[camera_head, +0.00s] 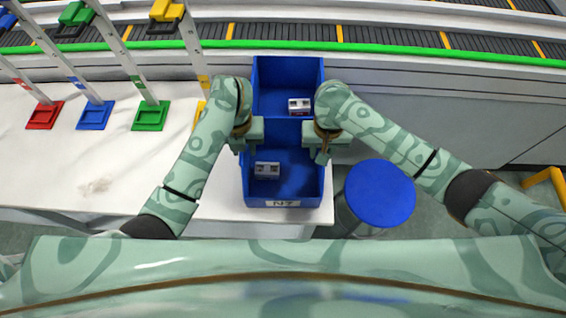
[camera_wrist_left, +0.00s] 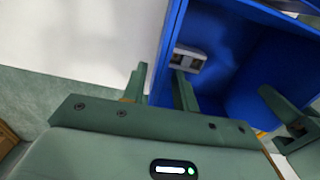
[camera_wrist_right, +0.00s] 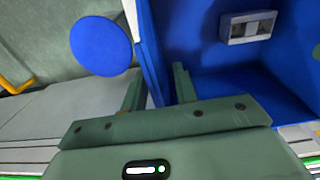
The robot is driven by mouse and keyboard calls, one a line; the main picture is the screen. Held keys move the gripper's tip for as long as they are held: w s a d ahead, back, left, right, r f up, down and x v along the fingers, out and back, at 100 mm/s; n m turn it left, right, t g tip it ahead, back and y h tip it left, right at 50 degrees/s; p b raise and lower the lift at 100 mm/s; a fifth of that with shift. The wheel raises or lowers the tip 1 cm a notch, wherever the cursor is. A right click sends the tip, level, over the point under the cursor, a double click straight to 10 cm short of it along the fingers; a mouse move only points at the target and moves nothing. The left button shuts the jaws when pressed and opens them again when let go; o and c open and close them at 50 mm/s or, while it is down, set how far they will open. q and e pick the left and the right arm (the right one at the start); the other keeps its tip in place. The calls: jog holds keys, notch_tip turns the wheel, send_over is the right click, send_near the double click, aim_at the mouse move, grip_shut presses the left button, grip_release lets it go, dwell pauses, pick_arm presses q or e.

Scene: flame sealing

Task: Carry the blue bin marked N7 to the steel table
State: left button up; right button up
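The blue bin marked N7 (camera_head: 283,198) sits at the right end of the white table, its label facing me. A grey-and-white part (camera_head: 267,169) lies inside. My left gripper (camera_head: 251,140) is at its left side; in the left wrist view, its fingers (camera_wrist_left: 160,88) straddle the bin's wall with a gap. My right gripper (camera_head: 322,146) is at the right side; in the right wrist view, its fingers (camera_wrist_right: 158,88) stand either side of the wall, apart. Both look open. Firm contact cannot be told.
A second blue section with another part (camera_head: 299,105) lies behind; whether it is a separate bin is unclear. A round blue-topped drum (camera_head: 379,193) stands close right. Red, blue and green stand bases (camera_head: 150,116) are left. A green-edged conveyor (camera_head: 390,47) runs behind. The white table (camera_head: 100,180) is mostly clear.

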pick_arm(q)
grip_shut()
pick_arm(e)
grip_shut()
